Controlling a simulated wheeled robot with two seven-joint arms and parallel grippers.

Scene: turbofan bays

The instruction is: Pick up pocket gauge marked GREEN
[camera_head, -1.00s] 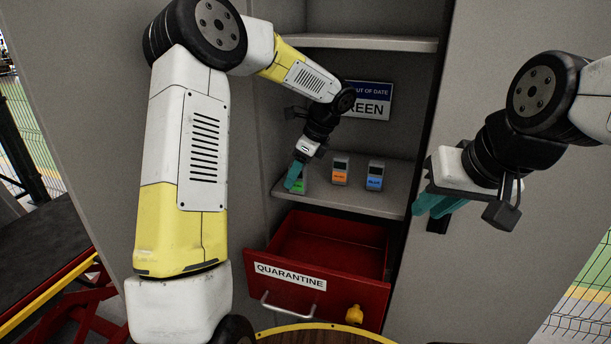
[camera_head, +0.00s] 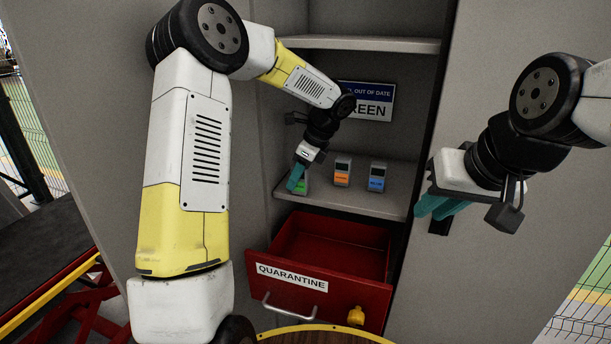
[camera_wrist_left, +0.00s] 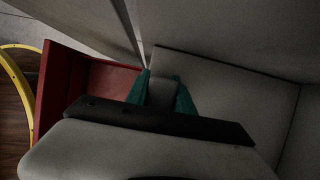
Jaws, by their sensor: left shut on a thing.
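The green-labelled pocket gauge (camera_head: 302,186) stands at the left end of the cabinet shelf (camera_head: 360,200). My left gripper (camera_head: 295,178) is at it, with its teal fingers shut on it. The fingers hide part of the gauge. In the left wrist view a dark grey block, the gauge (camera_wrist_left: 161,92), sits between the two teal fingertips (camera_wrist_left: 160,98). I cannot tell whether it is clear of the shelf. My right gripper (camera_head: 440,207) is in front of the cabinet's right side, away from the gauges, its teal fingers pointing left. Its finger gap is unclear.
An orange-labelled gauge (camera_head: 342,172) and a blue-labelled gauge (camera_head: 377,177) stand to the right on the same shelf. A sign reading "OUT OF DATE" (camera_head: 368,101) is behind. Below, a red QUARANTINE drawer (camera_head: 375,292) is open and looks empty. Another shelf (camera_head: 365,44) is above.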

